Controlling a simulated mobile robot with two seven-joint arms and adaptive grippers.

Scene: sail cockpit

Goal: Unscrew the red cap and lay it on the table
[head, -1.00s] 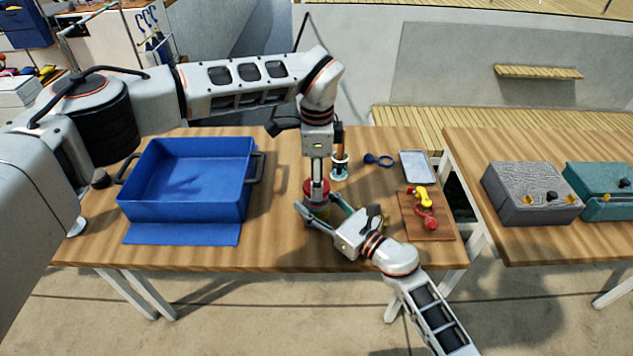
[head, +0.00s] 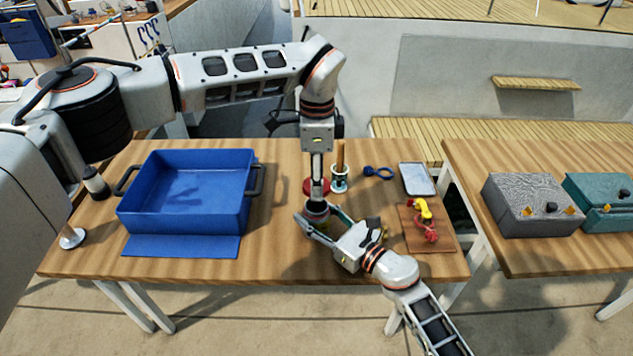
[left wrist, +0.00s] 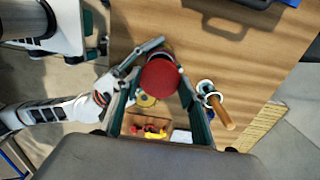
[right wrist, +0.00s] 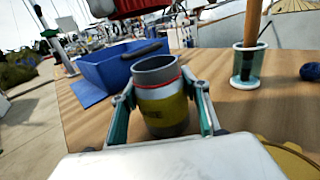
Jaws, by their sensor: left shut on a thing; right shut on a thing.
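The red cap (head: 317,186) is in my left gripper (head: 317,180), shut on it from above. In the left wrist view the cap (left wrist: 160,77) shows as a round red disc between the fingers. The grey jar (right wrist: 160,90) has a yellow label and a thin red ring, and stands upright on the table with its top open to view. My right gripper (right wrist: 162,108) is shut around the jar, one finger on each side. In the right wrist view the cap (right wrist: 135,8) hangs above the jar, apart from it.
A blue bin (head: 187,225) stands on the wooden table (head: 285,245) to the left. A cup with a wooden-handled tool (head: 340,180) is close to the right of the cap. A board (head: 435,243) with red and yellow items and a grey tray (head: 417,180) lie farther right. Bare table lies between bin and jar.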

